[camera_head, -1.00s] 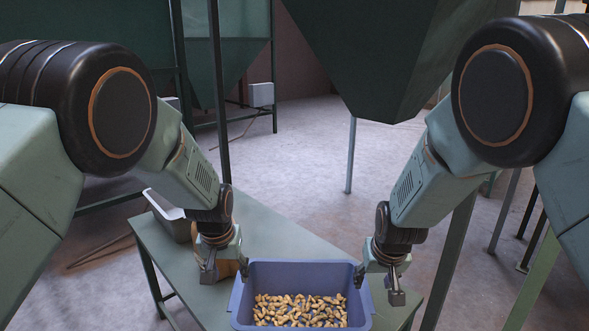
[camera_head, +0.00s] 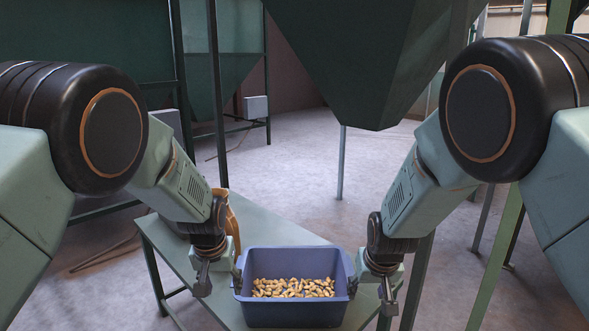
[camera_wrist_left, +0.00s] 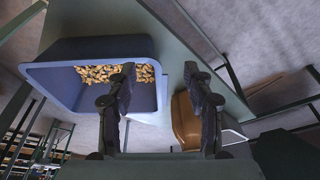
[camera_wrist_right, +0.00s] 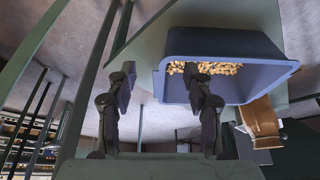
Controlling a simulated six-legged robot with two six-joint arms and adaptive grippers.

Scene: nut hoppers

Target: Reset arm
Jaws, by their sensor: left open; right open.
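A blue bin (camera_head: 292,314) with nuts (camera_head: 293,287) in it stands on the green-grey table (camera_head: 262,219) in the head view. My left gripper (camera_head: 238,279) is open at the bin's left side. In the left wrist view, the bin's near wall (camera_wrist_left: 85,98) shows behind one finger of my left gripper (camera_wrist_left: 160,72). My right gripper (camera_head: 353,284) is open at the bin's right side. In the right wrist view, one finger of my right gripper (camera_wrist_right: 163,75) overlaps the bin (camera_wrist_right: 240,85) and the other is outside it. I cannot tell whether any finger touches the bin.
A brown object (camera_head: 232,222) stands behind my left wrist, partly hidden; it also shows in the left wrist view (camera_wrist_left: 185,122). A large green hopper (camera_head: 375,60) hangs over the back, with a thin post (camera_head: 341,165) below. Clear floor (camera_head: 300,150) lies behind the table.

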